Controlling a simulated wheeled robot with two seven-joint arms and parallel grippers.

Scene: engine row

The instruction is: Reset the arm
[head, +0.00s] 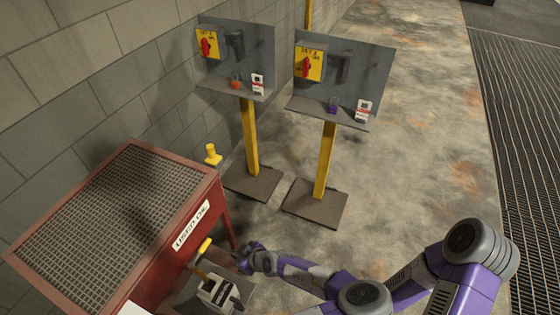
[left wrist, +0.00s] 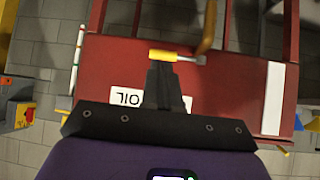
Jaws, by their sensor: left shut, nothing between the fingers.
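My left gripper (head: 242,262) is at the right of the yellow-handled lever (head: 204,247), near the front corner of the red used-oil tank (head: 215,200). In the left wrist view its dark fingers (left wrist: 162,68) are together and hold nothing. A yellow grip on a pale rod (left wrist: 163,56) shows just past the fingertips there; I cannot tell whether they touch it. The tank's upside-down label (left wrist: 124,96) is partly hidden by the fingers. My right gripper is not in view.
A grey device (head: 218,294) stands beside the tank at the bottom. Two panels on yellow posts, the left panel (head: 262,50) and the right panel (head: 372,75), carry red switches and padlocks. A block wall (head: 60,60) is at the left. The concrete floor (head: 430,130) to the right is clear.

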